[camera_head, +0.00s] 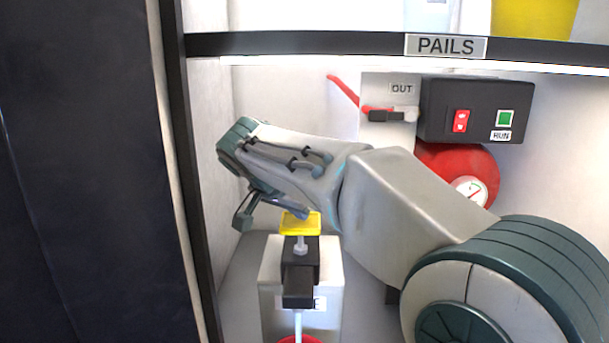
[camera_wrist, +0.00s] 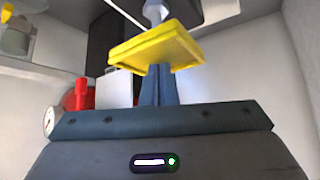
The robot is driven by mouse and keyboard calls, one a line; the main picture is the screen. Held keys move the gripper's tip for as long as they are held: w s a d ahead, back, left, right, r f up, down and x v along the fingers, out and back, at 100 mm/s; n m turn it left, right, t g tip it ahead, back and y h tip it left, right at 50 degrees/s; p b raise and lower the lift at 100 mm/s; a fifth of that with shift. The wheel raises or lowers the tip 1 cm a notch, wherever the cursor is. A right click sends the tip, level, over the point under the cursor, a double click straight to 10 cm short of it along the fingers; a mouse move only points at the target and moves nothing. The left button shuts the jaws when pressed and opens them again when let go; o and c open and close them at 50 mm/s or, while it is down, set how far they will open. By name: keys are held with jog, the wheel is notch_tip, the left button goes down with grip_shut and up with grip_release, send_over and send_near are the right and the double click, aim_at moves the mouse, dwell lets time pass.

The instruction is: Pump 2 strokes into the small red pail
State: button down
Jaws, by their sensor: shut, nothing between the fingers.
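The pump's yellow press plate (camera_head: 300,224) tops a stem over a black pump body (camera_head: 300,262) on a pale container (camera_head: 272,300). The plate also shows in the wrist view (camera_wrist: 150,50). My gripper (camera_head: 302,213) is shut and empty, with its fingertips pointing down at the plate's upper side. In the wrist view my closed fingers (camera_wrist: 158,72) meet the plate; I cannot tell whether they press on it. The small red pail (camera_head: 300,339) shows only as a rim at the bottom edge, below the pale spout tube (camera_head: 298,325).
A shelf edge labelled PAILS (camera_head: 446,46) crosses above my arm. Behind are a red lever (camera_head: 344,88) by an OUT label, a black switch box (camera_head: 478,110), and a red round body with a gauge (camera_head: 469,190). A dark panel (camera_head: 80,170) stands at left.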

aim_at(298, 224)
jog(key=shift+f+b, duration=1.45)
jog(key=shift+f, duration=0.45)
jog(key=shift+r, duration=0.25)
jog(key=shift+r+p, duration=2.35)
jog(key=shift+r, duration=0.5)
notch_tip(298, 224, up, 4)
jog(key=p, duration=0.3)
